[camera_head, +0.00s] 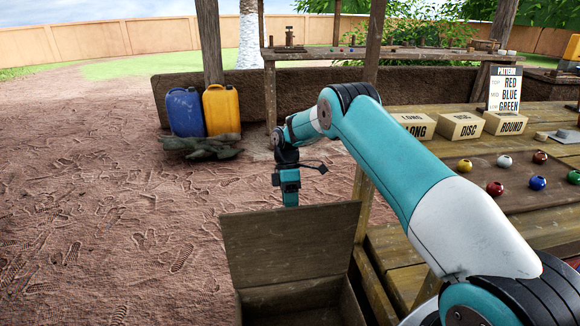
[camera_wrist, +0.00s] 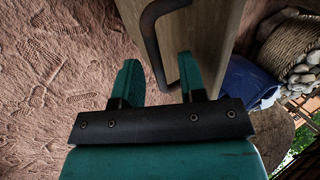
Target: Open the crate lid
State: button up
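The wooden crate (camera_head: 352,303) stands on the ground at the bottom centre of the head view, with part of its dark inside showing. Its lid (camera_head: 290,245) stands raised, its broad face towards the head camera. My gripper (camera_head: 290,199) is at the lid's top edge on the far side, its fingertips hidden by the lid. In the wrist view the lid (camera_wrist: 212,28) is a wooden board with a dark bent metal handle (camera_wrist: 150,36). My gripper (camera_wrist: 158,72) has its two teal fingers apart, with the handle bar running between them. No firm grip on it shows.
A wooden table (camera_head: 405,262) with coloured balls and labelled boxes stands close on the right. A blue jerrycan (camera_head: 185,112) and a yellow one (camera_head: 221,110) stand behind. A basket of stones (camera_wrist: 290,48) shows in the wrist view. Sandy ground at left is clear.

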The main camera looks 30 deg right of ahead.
notch_tip(320, 180, up, 17)
jog(key=p, duration=0.9)
